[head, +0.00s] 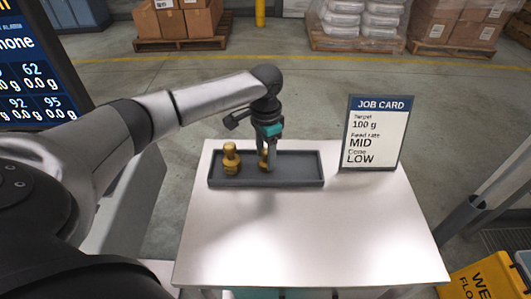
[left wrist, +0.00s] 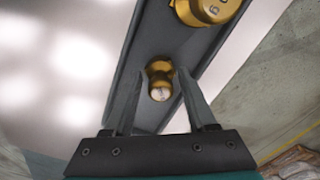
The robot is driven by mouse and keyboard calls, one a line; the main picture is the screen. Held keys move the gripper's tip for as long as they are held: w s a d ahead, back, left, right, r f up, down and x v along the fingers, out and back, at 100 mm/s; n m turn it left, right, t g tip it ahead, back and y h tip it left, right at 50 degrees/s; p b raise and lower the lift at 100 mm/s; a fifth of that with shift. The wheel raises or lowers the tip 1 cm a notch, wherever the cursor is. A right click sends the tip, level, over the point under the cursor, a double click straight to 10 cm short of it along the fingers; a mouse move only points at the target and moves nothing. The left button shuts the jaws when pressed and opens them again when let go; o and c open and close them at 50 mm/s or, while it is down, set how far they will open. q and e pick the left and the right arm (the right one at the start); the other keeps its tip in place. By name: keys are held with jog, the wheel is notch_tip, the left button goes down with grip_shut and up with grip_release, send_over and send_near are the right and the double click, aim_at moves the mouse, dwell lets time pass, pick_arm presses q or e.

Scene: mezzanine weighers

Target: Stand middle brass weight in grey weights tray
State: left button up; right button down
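The grey weights tray (head: 300,172) lies on the pale table. A larger brass weight (head: 231,158) stands upright in its left part and also shows at the top of the left wrist view (left wrist: 208,8). A smaller brass weight (head: 263,160) is in the tray near the middle, partly hidden by my left gripper (head: 268,165). In the left wrist view, this smaller weight (left wrist: 160,80) appears upright between the fingertips of my left gripper (left wrist: 161,75). The fingers are apart, with small gaps showing beside the weight. My right gripper is not in view.
A job card (head: 375,132) stands right of the tray at the table's back edge. The front of the table (head: 310,235) is clear. A display (head: 30,75) is at the left, and a yellow wet-floor sign (head: 485,278) is at the lower right.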

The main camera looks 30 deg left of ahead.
aim_at(266, 150)
pick_arm(q)
jog(key=shift+o, duration=0.2)
jog(key=shift+r, duration=0.1)
notch_tip(266, 150, up, 12)
jog(key=p, duration=0.2)
jog(key=shift+p, duration=0.35)
